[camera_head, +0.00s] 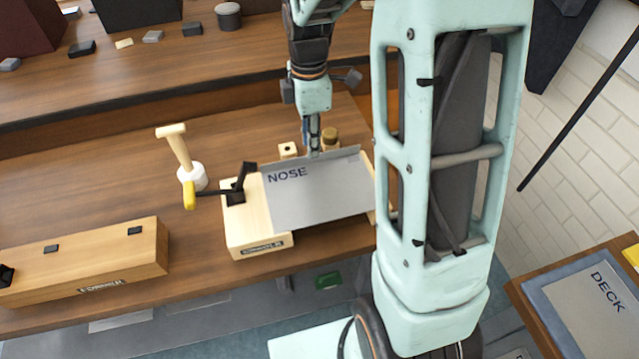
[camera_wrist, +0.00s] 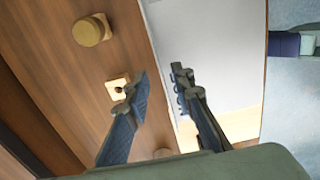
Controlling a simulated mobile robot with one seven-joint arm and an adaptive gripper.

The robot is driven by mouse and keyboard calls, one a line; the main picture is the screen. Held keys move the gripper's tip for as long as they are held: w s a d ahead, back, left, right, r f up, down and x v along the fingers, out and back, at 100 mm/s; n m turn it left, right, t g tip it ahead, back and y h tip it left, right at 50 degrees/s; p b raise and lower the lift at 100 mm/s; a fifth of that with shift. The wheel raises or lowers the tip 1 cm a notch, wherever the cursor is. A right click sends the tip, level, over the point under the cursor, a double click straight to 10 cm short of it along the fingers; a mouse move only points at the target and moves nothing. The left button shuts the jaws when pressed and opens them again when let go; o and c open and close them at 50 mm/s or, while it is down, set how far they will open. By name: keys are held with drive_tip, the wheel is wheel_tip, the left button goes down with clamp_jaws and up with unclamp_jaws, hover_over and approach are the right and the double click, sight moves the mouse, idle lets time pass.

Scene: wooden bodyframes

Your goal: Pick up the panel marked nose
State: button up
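The grey metal panel marked NOSE (camera_head: 318,195) lies on a pale wooden former block (camera_head: 262,226) near the bench's front edge. Its far edge has an upturned lip. A black toggle clamp (camera_head: 238,187) with a yellow handle pointing left sits at the panel's left side. My gripper (camera_head: 313,151) points down at the panel's far edge. In the wrist view my gripper (camera_wrist: 162,78) has its fingers apart, one over the panel (camera_wrist: 215,50) and one on the bench side, with the lip between them. The right finger partly hides the lettering. I cannot tell whether either finger touches the lip.
A wooden mallet (camera_head: 178,150) stands left of the clamp. Another former block (camera_head: 85,265) lies at the bench's left. A small drilled wooden block (camera_head: 288,149) and a brown knob (camera_head: 329,137) stand behind the panel. A DECK panel (camera_head: 595,310) lies on the right table.

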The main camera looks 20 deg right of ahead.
drive_tip(key=shift+f, duration=1.5)
drive_tip(key=shift+c, duration=0.5)
clamp_jaws()
